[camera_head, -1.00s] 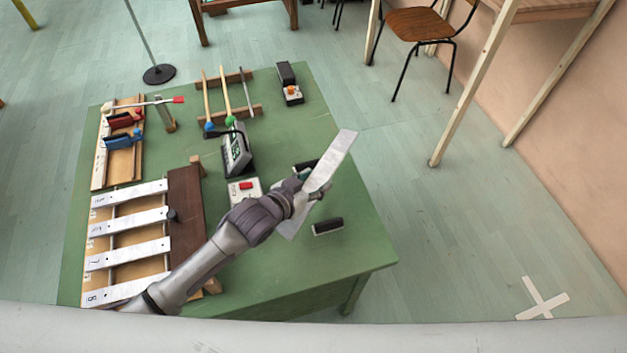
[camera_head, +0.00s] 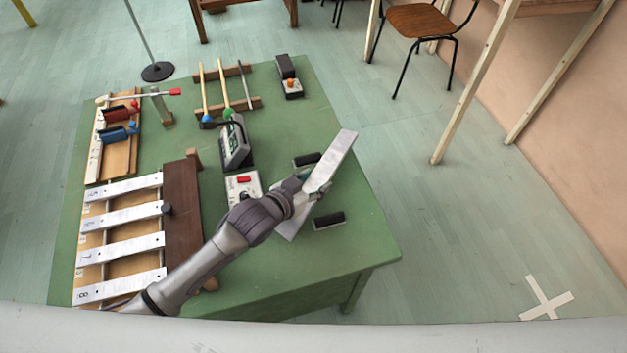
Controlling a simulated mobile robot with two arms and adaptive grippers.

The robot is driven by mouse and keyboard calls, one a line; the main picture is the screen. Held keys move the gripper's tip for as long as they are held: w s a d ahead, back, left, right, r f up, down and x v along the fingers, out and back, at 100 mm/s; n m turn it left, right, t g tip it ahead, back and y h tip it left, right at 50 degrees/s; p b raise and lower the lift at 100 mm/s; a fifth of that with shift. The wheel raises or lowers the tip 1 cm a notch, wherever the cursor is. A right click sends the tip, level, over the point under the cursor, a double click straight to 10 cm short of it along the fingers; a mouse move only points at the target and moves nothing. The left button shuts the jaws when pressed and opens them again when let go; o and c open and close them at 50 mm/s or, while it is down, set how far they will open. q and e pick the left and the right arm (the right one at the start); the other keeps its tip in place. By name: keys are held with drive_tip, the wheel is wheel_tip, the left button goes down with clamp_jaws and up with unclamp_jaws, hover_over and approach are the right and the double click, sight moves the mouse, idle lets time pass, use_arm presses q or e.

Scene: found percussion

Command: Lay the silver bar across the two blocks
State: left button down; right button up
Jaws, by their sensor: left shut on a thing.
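The silver bar (camera_head: 336,160) is a flat, pale metal strip held at a slant. It runs from upper right to lower left in the picture. My left gripper (camera_head: 311,191) is shut on the bar near its middle; the fingers partly hide it. The two blocks are small, dark-topped and pale-sided on the green table. One block (camera_head: 307,159) lies just behind the bar and the gripper. The other block (camera_head: 329,221) lies nearer, to the right of the bar's lower end. The bar appears above the blocks, but its exact height I cannot tell. My right gripper is not in view.
The green table (camera_head: 270,275) has free room at its front right. Left of the blocks stand a white box with a red button (camera_head: 243,187) and a meter (camera_head: 235,142). A rack of silver bars (camera_head: 120,240) lies at the left, beneath my arm's side. Mallets (camera_head: 224,90) rest behind.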

use_arm(q)
drive_tip(key=shift+f+b, duration=0.45)
drive_tip(key=shift+f, duration=0.25)
idle(0.4)
drive_tip(key=shift+c, duration=1.9)
unclamp_jaws()
drive_tip(key=shift+s+f, duration=0.1)
drive_tip(key=shift+f, duration=0.1)
drive_tip(key=v, duration=1.2)
drive_tip(key=shift+r, duration=0.15)
